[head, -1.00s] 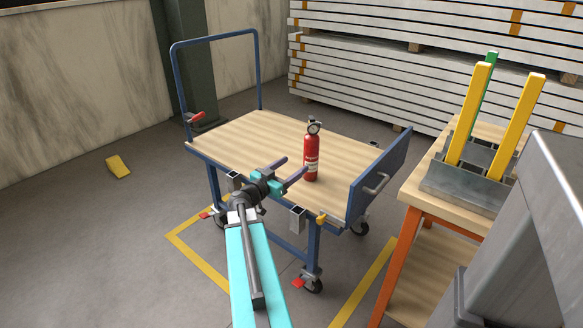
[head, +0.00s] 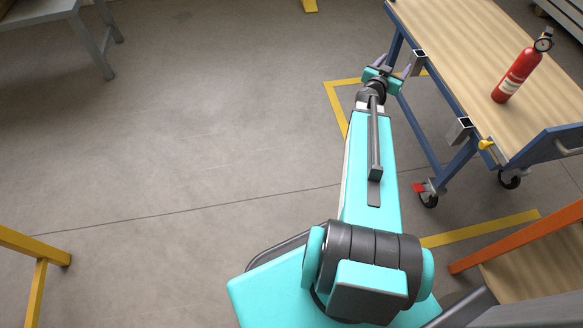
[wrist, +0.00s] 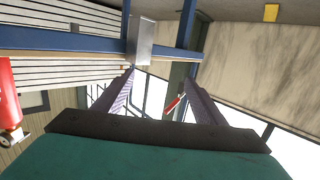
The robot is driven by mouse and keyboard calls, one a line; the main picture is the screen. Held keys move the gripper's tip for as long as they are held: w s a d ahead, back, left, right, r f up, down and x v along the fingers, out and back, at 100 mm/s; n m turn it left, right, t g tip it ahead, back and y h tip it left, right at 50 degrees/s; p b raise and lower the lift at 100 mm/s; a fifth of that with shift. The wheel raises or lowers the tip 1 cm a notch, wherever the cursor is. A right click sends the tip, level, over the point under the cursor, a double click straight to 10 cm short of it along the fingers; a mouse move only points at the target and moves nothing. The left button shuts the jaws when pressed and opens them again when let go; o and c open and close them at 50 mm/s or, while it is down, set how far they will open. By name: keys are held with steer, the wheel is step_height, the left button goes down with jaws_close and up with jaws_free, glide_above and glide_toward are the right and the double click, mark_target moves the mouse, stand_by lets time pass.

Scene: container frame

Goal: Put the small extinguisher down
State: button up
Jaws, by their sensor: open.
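The small red extinguisher (head: 518,75) stands upright on the wooden top of the blue trolley (head: 462,42), near its front edge, at the right of the head view. Its black handle and round gauge are at the top. My gripper (head: 384,74) is open and empty beside the trolley's left edge, apart from the extinguisher. In the wrist view the two fingers (wrist: 152,98) are spread with nothing held between them. Part of the extinguisher (wrist: 9,100) shows at the left edge of the wrist view.
Metal sockets line the trolley edge, one at the near side (head: 459,130). An orange-legged table (head: 535,262) stands at the lower right. A grey table (head: 75,25) is at the upper left and a yellow frame (head: 38,250) at the lower left. The floor between is clear.

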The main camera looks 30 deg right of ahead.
steer(key=w+a+f+n+t+y, duration=0.2)
steer(key=w+a+f+n+y, duration=0.15)
steer(key=w+a+f, duration=0.4)
steer(key=a+f+n+g+y, duration=0.1)
steer(key=a+f+n+y, duration=0.15)
steer(key=a+f, duration=0.55)
steer(key=a+f+n+y, duration=0.1)
steer(key=a+f+y, duration=0.25)
steer(key=a, duration=0.75)
steer(key=a+f+n+g+y, duration=0.1)
steer(key=a+f+y, duration=0.35)
steer(key=a, duration=0.55)
steer(key=s+a+f+n+g+y, duration=0.2)
steer(key=s+a+f+g, duration=0.4)
steer(key=s+a+f, duration=0.65)
steer(key=s+a+f+n+g, duration=0.1)
steer(key=s+a+g, duration=0.1)
steer(key=s, duration=0.9)
steer(key=s+a+f+g+h, duration=0.1)
steer(key=s+a+g, duration=0.2)
steer(key=s, duration=0.8)
steer(key=shift+a+n+g+h, duration=0.15)
steer(key=shift+n+g+h, duration=0.2)
steer(key=shift+g, duration=0.75)
